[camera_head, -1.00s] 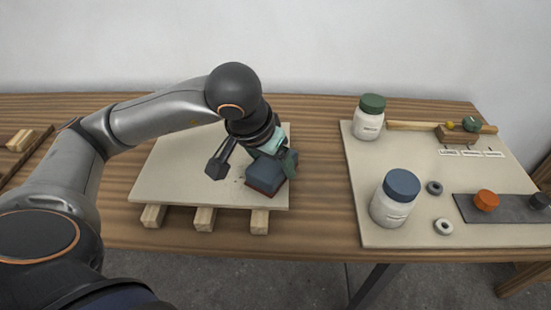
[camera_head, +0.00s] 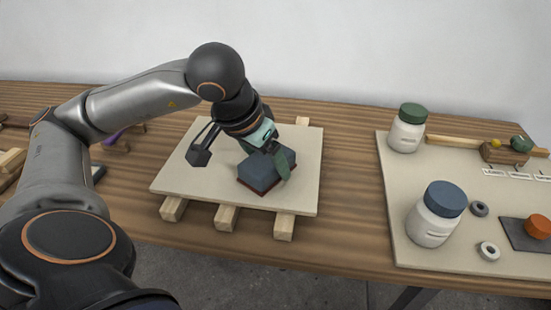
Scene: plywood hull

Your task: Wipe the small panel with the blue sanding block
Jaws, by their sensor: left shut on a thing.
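The small panel (camera_head: 178,175) is a pale board lying on several wooden battens on the workbench, left of centre. The blue sanding block (camera_head: 262,172), with a reddish underside, sits low over the right half of the panel. It looks to be resting on the panel. My left gripper (camera_head: 266,160) comes down from above and is shut on the block, with green fingers on its sides. Part of the block's top and the panel behind it are hidden by the gripper and wrist. My right gripper is out of view.
A second pale board (camera_head: 400,250) on the right holds a green-lidded jar (camera_head: 407,130), a blue-lidded jar (camera_head: 434,216), small rings and an orange knob (camera_head: 537,227). Wooden pieces lie at the far left. Bare bench (camera_head: 345,200) separates the two boards.

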